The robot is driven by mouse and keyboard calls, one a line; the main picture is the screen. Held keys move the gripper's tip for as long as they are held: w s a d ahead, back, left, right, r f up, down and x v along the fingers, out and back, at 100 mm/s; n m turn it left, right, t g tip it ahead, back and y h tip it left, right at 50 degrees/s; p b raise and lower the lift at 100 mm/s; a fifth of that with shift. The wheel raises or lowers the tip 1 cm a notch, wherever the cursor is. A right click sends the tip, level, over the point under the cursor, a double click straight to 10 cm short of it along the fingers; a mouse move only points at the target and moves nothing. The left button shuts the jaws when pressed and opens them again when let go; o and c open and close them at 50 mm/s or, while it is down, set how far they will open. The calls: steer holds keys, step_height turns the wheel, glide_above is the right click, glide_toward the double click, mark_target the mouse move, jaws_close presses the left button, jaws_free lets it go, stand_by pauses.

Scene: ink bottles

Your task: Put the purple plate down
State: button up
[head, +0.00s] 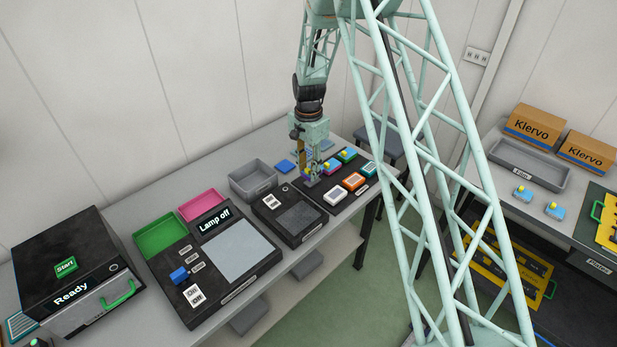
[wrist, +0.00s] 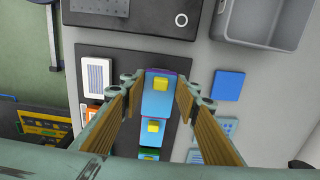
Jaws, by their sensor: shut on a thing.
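My gripper (head: 308,174) is low over the dark board at the right end of the bench. In the wrist view my gripper (wrist: 158,82) has its fingers on both sides of the purple plate (wrist: 151,71), shut on it. A light blue block with a yellow knob is on this plate. In the head view only a bit of purple shows between the fingers. I cannot tell whether the plate touches the board. A pink plate (head: 333,168) and a green plate (head: 346,156), each with a blue block and yellow knob, are in line beside it.
White (head: 334,197), orange (head: 354,181) and teal (head: 369,169) framed pieces sit along the board's front. A blue square (wrist: 228,85) lies on the bench beside the board. A grey bin (head: 253,179) and a dark device (head: 288,216) stand to the left.

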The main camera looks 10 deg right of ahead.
mark_target(309, 176)
stand_by(0.3)
steer(key=shift+f, duration=1.75)
steer(key=shift+f, duration=0.2)
steer(key=o, duration=0.9)
steer(key=shift+r, duration=0.25)
steer(key=shift+r, duration=6)
